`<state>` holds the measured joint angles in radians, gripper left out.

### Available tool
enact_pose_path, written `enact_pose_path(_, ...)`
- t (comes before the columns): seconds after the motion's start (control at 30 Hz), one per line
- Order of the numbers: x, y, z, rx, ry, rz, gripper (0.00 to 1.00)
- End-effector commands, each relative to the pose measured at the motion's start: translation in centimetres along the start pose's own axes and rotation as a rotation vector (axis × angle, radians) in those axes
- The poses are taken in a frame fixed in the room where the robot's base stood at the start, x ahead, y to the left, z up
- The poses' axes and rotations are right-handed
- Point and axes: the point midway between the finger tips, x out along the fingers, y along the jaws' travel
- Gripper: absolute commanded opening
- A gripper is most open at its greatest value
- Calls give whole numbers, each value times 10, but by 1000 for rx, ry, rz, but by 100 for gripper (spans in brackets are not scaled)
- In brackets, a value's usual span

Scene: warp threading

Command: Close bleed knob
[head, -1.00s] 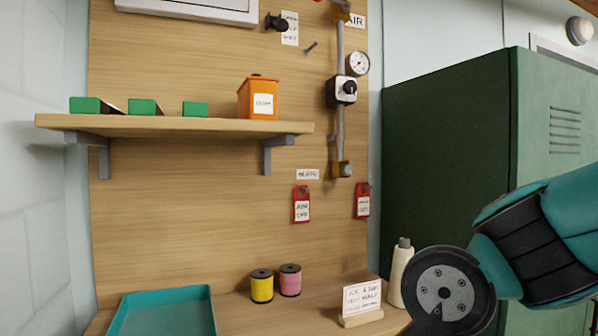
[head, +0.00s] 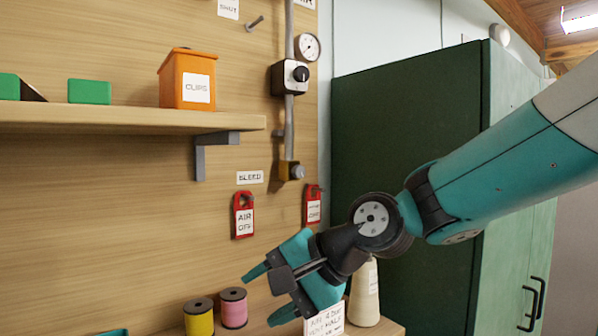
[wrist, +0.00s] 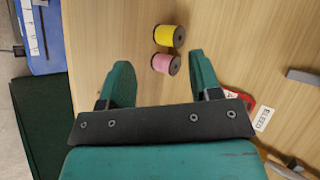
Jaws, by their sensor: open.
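The bleed knob (head: 297,172) is a small grey knob on a brass block at the lower end of the grey air pipe on the wooden board. The BLEED label (head: 249,177) is to its left and also shows in the wrist view (wrist: 263,118). My gripper (head: 268,295) is open and empty, below and left of the knob in the head view, apart from it. In the wrist view my open gripper (wrist: 158,68) has its teal fingers spread. The knob's turn position is too small to tell.
Red tags (head: 243,216) hang below the label. The shelf (head: 130,120) with an orange clips box (head: 187,80) juts out at left. A yellow spool (head: 199,318), a pink spool (head: 233,308) and a white cone (head: 364,293) stand below. A green cabinet (head: 405,150) is at right.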

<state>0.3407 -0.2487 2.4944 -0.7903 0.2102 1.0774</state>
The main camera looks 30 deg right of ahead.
Motion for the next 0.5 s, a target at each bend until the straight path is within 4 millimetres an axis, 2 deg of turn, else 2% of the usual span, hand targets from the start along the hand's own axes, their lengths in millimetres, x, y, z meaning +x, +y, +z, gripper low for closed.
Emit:
enact_pose_path(0.03,-18,-18,-32,210,80,-106,58)
enact_pose_path(0.1,-43,-37,-68,488,148,-270,58)
enact_pose_path(0.2,-84,-55,-113,816,193,-506,58)
enact_pose_path(0.3,-122,-64,-143,1049,190,-708,58)
enact_pose_path(0.4,-150,-68,-162,1191,168,-851,58)
enact_pose_path(0.5,-164,-70,-170,1261,145,-927,58)
